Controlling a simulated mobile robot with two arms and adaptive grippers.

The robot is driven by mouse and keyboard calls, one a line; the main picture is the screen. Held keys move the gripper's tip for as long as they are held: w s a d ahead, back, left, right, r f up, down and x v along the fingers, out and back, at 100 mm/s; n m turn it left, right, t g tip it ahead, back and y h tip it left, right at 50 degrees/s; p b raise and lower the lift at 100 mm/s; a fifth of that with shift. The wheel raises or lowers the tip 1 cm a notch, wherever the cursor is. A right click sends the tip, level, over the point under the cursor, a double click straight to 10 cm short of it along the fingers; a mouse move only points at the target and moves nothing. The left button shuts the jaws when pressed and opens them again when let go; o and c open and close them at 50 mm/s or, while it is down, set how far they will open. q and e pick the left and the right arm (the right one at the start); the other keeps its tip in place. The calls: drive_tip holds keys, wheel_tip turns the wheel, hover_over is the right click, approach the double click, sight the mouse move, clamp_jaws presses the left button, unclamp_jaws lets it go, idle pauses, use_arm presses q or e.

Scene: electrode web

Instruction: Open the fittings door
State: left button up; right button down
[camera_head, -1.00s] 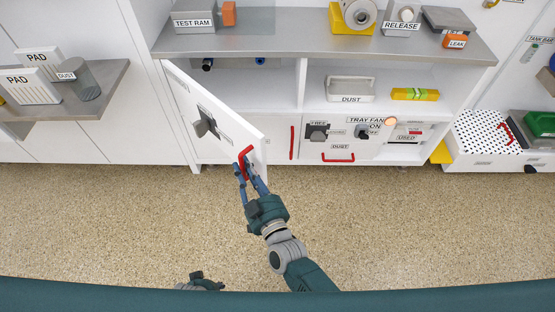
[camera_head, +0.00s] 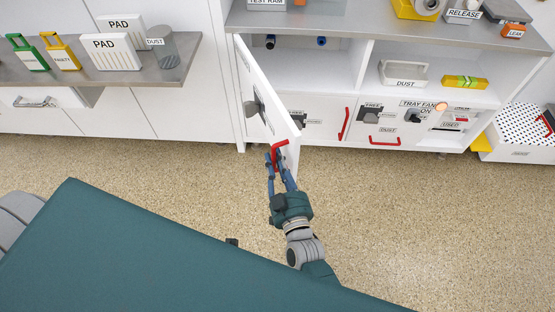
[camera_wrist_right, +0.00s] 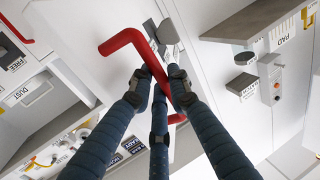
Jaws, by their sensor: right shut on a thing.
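The white fittings door (camera_head: 262,80) stands swung out from the left bay of the cabinet, hinged at its left side. It has a dark grey latch on its face and a red handle (camera_head: 279,146) near its free edge. My right gripper (camera_head: 279,165) is shut on this handle. In the right wrist view, the fingers of my right gripper (camera_wrist_right: 160,82) close around the lower part of the red handle (camera_wrist_right: 125,40). My left gripper does not show clearly; my teal body covers the lower left.
The bay behind the door is partly visible, with two dark round ends (camera_head: 321,41) inside. Lower drawers with red handles (camera_head: 384,142) are to the right. A grey shelf (camera_head: 190,58) with PAD boxes (camera_head: 117,52) juts out at the left. The speckled floor (camera_head: 420,220) is clear.

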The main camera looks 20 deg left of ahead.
drive_tip(key=shift+r, duration=0.1)
drive_tip(key=c, duration=1.7)
unclamp_jaws()
drive_tip(key=shift+w, duration=0.1)
drive_tip(key=v, duration=1.2)
